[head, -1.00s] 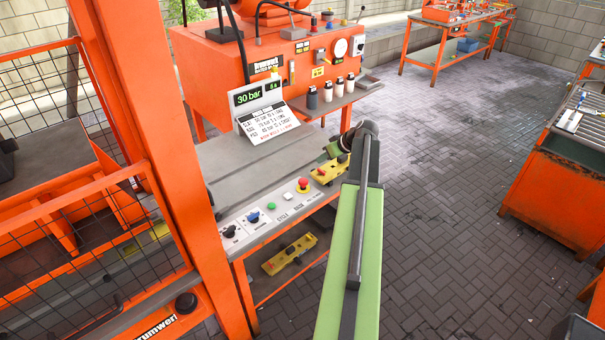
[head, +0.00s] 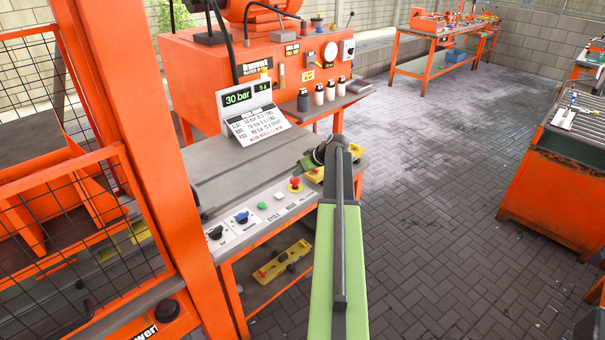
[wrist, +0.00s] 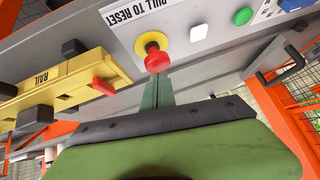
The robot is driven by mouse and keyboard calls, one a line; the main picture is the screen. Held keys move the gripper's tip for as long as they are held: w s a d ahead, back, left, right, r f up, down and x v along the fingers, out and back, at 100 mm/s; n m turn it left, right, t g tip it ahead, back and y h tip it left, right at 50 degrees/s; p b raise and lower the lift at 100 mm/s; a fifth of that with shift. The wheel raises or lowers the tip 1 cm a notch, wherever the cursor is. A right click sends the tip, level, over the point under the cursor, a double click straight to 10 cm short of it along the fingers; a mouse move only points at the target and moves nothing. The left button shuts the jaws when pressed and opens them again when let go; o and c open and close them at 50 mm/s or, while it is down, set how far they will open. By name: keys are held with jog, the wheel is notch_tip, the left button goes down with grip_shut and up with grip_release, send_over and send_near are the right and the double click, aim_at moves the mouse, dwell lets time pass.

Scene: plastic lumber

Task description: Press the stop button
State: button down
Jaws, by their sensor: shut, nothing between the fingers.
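The stop button is a red mushroom head on a yellow collar, at the right end of the grey control panel's row in the head view (head: 295,184). In the wrist view the red button (wrist: 157,60) sits upper middle, beside the print "PULL TO RESET". My gripper (wrist: 158,80) is shut and empty, its narrow greenish fingers pointing at the red button. The button overlaps the fingertips in that view; I cannot tell whether they touch. In the head view my arm hides the fingers.
A white button (wrist: 198,33) and a green button (wrist: 242,16) sit beside the stop button. A screen reading "30 bar" (head: 238,97) stands behind the panel. Paved floor to the right is clear.

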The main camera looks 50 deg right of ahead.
aim_at(295, 183)
jog(key=shift+a+f, duration=0.1)
jog(key=shift+f, duration=0.15)
notch_tip(295, 183, down, 2)
jog(key=shift+f+b, duration=0.15)
jog(key=shift+b, duration=0.95)
jog(key=shift+s+a, duration=0.2)
jog(key=shift+s, duration=0.15)
jog(key=shift+s+r, duration=0.1)
jog(key=shift+r, duration=0.15)
